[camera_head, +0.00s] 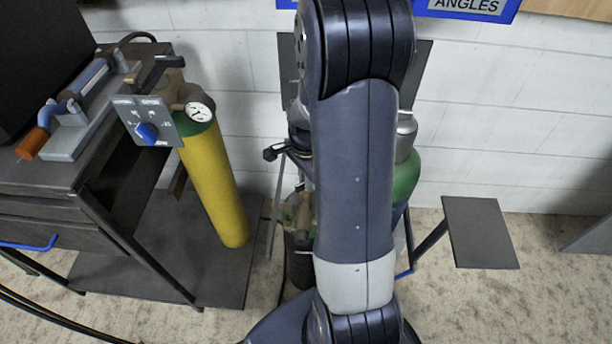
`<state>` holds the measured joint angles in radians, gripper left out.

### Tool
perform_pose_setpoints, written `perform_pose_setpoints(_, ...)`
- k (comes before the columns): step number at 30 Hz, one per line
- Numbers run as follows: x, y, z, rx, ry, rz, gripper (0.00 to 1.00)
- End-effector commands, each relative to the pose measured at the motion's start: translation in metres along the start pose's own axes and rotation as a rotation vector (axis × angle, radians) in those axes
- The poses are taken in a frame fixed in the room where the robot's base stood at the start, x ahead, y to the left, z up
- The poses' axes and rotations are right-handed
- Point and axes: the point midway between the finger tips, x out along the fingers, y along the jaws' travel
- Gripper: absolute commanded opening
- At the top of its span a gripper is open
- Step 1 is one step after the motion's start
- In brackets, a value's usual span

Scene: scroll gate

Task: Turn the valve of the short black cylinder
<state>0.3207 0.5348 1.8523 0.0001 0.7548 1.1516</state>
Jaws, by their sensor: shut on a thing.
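The short black cylinder (297,264) stands low behind my arm, left of centre, with a green shoulder. Only its left part shows; my arm link covers the rest. A brownish fitting (301,214), which looks like its valve, shows at its top beside the link's left edge. I cannot make out my gripper or its fingers: my own arm runs down the middle of the view and hides what is behind it. Contact between gripper and valve cannot be seen.
A tall yellow cylinder (214,190) with a gauge (199,112) stands at left beside a dark workbench (50,180). A green-topped cylinder (405,176) stands right of my arm. A dark flat plate (480,232) sticks out at right. A white block wall closes the back.

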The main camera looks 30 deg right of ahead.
Motion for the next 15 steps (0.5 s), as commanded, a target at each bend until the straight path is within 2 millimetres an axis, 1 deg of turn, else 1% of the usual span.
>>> perform_pose_setpoints(6,-0.0008,-0.0004,-0.0002,0.205,0.001,-0.002,0.0)
perform_pose_setpoints(15,-0.0009,-0.0005,-0.0002,0.465,0.001,-0.002,0.0)
